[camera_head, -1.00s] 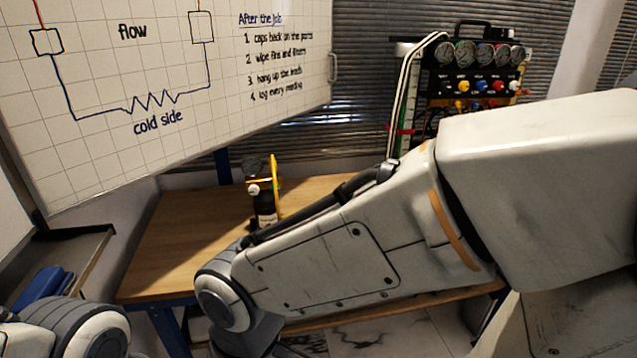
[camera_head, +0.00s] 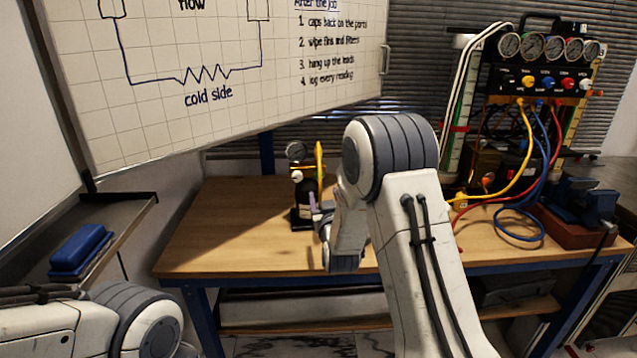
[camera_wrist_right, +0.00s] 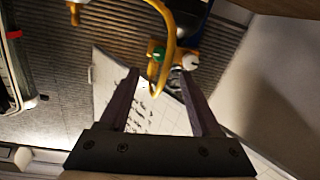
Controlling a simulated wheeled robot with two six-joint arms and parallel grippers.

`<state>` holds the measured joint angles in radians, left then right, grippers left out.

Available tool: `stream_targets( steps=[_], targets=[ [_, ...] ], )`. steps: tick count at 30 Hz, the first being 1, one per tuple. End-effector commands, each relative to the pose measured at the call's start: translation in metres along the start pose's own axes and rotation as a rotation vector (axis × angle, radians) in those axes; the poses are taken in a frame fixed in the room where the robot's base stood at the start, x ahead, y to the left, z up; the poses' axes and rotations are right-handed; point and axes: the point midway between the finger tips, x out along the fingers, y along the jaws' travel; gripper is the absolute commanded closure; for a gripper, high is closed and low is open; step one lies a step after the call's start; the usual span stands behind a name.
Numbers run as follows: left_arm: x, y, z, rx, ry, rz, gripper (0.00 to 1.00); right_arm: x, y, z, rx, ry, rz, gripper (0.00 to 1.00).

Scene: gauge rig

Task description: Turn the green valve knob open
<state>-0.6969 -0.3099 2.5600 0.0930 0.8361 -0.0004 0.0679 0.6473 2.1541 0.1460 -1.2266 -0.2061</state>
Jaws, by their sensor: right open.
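A small dark gauge stand (camera_head: 303,200) with a round dial, a white knob (camera_head: 297,176) and an upright yellow part (camera_head: 319,165) stands on the wooden bench. In the right wrist view, a small green knob (camera_wrist_right: 158,54) shows beyond my fingertips, between them in the picture, and the white knob (camera_wrist_right: 190,61) is near the right-hand tip. I see no green knob in the head view. My right gripper (camera_wrist_right: 160,76) is open with nothing between its fingers; in the head view it is at the stand's right side, partly hidden by my wrist. My left gripper is out of view.
A yellow hose or tube (camera_wrist_right: 172,40) curves close by the green knob. A gauge panel (camera_head: 545,85) with coloured leads stands at the right, with a blue vise (camera_head: 585,200) beside it. The bench (camera_head: 220,225) is clear left of the stand. A whiteboard (camera_head: 240,110) hangs behind.

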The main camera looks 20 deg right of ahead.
Motion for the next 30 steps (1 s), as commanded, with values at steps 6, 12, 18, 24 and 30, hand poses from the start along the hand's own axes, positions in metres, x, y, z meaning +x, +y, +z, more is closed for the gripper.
stream_targets(
  steps=[6,12,18,24,30],
  targets=[
    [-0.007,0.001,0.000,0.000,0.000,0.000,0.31,0.027,0.001,-0.003,-0.001,0.010,0.004,0.35],
    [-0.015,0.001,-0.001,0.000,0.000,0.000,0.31,0.065,0.001,-0.003,-0.001,0.009,0.003,0.35],
    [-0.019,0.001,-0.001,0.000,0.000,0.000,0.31,0.092,0.001,-0.003,-0.001,0.008,0.002,0.35],
    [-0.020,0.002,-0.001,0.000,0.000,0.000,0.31,0.103,0.001,-0.002,-0.001,0.007,0.002,0.35],
    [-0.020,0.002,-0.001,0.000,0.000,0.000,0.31,0.103,0.001,-0.002,-0.001,0.007,0.002,0.35]
  ],
)
